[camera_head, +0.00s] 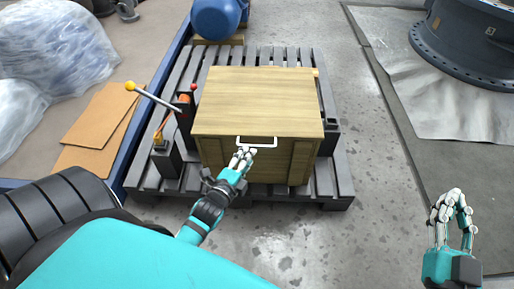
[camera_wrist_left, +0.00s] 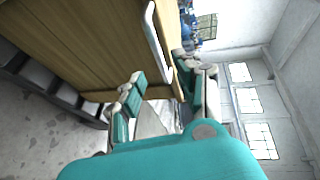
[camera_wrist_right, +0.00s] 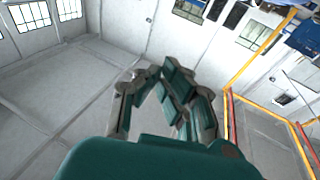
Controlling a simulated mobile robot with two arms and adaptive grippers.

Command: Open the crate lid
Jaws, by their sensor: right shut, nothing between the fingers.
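A wooden crate (camera_head: 258,160) with its lid (camera_head: 258,98) closed stands on a dark slatted pallet. A white bar handle (camera_head: 268,149) is on the front edge of the lid. My left gripper (camera_head: 242,158) is just in front of the handle, at its left half. In the left wrist view the fingers (camera_wrist_left: 160,88) are spread apart, and the handle (camera_wrist_left: 157,44) is at or just beyond the fingertips; I cannot tell if they touch. My right gripper (camera_head: 446,205) is shut and empty, far right of the crate; its curled fingers (camera_wrist_right: 160,80) show in the right wrist view.
The pallet (camera_head: 341,180) also carries a lever with a yellow knob (camera_head: 131,86) left of the crate. A blue round object (camera_head: 216,18) stands behind. A large dark flanged part (camera_head: 470,45) lies at the back right.

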